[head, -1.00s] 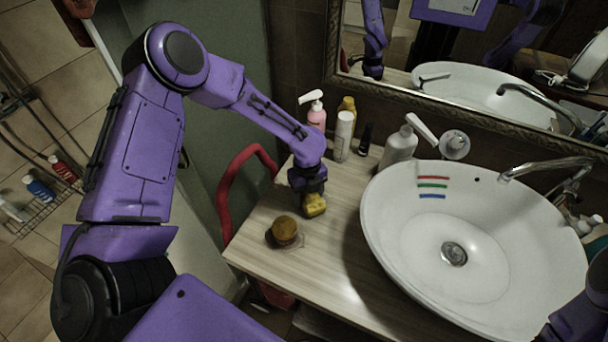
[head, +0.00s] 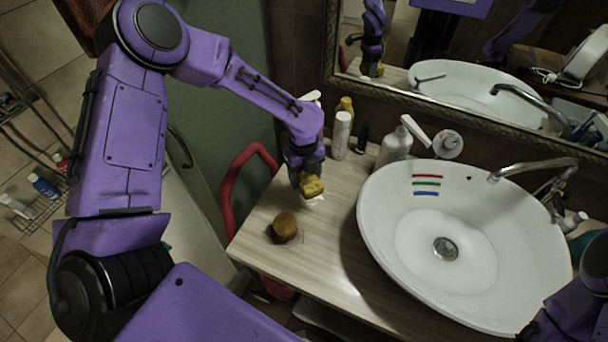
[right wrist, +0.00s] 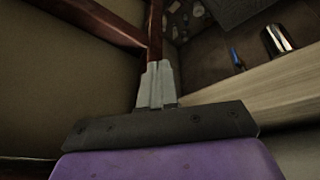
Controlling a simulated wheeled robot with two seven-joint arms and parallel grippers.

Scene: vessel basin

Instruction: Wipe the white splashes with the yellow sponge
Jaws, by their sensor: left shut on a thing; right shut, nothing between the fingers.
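My left gripper (head: 305,174) is shut on the yellow sponge (head: 312,186) in the head view. The sponge is at the left part of the wooden counter; whether it touches the surface is hard to tell. A small white patch (head: 317,198), likely a splash, shows at the sponge's lower right edge. Any other splashes are hidden or too faint to tell. My right gripper (right wrist: 157,84) is shut and empty in the right wrist view, away from the sponge. Part of my right arm shows at the lower right of the head view.
A brown round object (head: 285,225) stands on the counter (head: 322,262) in front of the sponge. Behind are a white can (head: 341,135) and a pump bottle (head: 395,148). The white basin (head: 384,225), with coloured stripes inside, fills the right. A red rail (head: 228,190) runs left.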

